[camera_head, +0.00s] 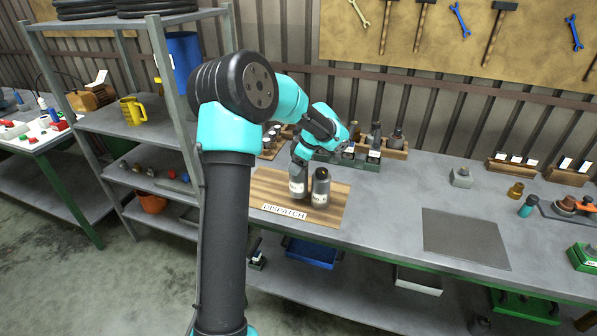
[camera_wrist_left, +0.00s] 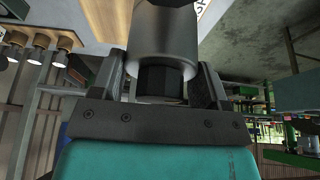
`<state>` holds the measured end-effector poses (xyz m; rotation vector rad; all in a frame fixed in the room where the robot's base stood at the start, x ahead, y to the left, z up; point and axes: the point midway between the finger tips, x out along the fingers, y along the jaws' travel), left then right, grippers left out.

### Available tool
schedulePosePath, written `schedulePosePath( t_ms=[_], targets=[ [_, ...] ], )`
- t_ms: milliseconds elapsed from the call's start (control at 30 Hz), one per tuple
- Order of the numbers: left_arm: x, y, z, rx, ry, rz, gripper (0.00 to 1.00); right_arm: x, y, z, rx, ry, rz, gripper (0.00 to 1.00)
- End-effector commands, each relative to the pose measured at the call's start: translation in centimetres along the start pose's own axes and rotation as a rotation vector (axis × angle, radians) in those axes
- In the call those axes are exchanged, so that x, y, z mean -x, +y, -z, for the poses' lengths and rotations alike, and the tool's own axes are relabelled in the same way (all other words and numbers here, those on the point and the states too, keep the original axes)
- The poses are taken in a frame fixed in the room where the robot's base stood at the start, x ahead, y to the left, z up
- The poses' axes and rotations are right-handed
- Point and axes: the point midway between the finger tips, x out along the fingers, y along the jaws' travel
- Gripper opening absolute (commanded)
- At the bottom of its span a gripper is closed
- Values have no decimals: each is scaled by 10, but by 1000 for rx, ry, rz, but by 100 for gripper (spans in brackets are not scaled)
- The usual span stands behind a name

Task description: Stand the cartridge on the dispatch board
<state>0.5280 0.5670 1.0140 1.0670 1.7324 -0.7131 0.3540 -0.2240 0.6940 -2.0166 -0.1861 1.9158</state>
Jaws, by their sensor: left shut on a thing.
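My left gripper (camera_head: 300,163) points down over the wooden dispatch board (camera_head: 262,190) and is shut on a grey cylindrical cartridge (camera_head: 298,186). The cartridge is upright at the board's middle; I cannot tell whether its base touches the wood. A second grey cylinder with a dark top (camera_head: 321,190) stands on the board just to its right. In the left wrist view the two fingers (camera_wrist_left: 163,82) sit on either side of the cartridge (camera_wrist_left: 163,40), with its dark end toward the palm. My right gripper is not in view.
Behind the board are a rack with small dark items (camera_head: 350,158) and a wooden holder with bottles (camera_head: 396,145). A flat grey mat (camera_head: 465,238) lies to the right on the bench. A metal shelf unit (camera_head: 110,120) stands at left. The bench between board and mat is clear.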

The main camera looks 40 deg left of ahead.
Motion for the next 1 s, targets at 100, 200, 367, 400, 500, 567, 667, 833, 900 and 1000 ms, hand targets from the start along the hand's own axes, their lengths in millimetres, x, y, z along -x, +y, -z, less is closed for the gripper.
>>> schedulePosePath(
  t_ms=[100, 200, 367, 400, 500, 567, 667, 833, 900, 1000],
  targets=[
    [0, 4, 2, 2, 1, -2, 0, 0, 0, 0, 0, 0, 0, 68],
    [0, 4, 2, 1, 1, -2, 0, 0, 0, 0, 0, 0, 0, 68],
    [0, 4, 2, 1, 1, -2, 0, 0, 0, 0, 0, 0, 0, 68],
    [-2, 4, 1, 1, 1, -1, 0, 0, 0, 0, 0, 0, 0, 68],
    [-9, 3, -2, 0, 1, 0, 0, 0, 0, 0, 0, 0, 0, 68],
    [-16, 3, -4, -1, 1, 2, 0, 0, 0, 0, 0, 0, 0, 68],
    [-26, 3, -9, 0, 1, 0, 0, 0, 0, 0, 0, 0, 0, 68],
    [-32, 4, -12, 1, 0, -2, 0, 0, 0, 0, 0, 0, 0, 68],
    [-32, 4, -12, 1, 0, -2, 0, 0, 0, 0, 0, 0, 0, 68],
    [-32, 4, -12, 1, 0, -2, 0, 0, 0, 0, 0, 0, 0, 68]
  ],
)
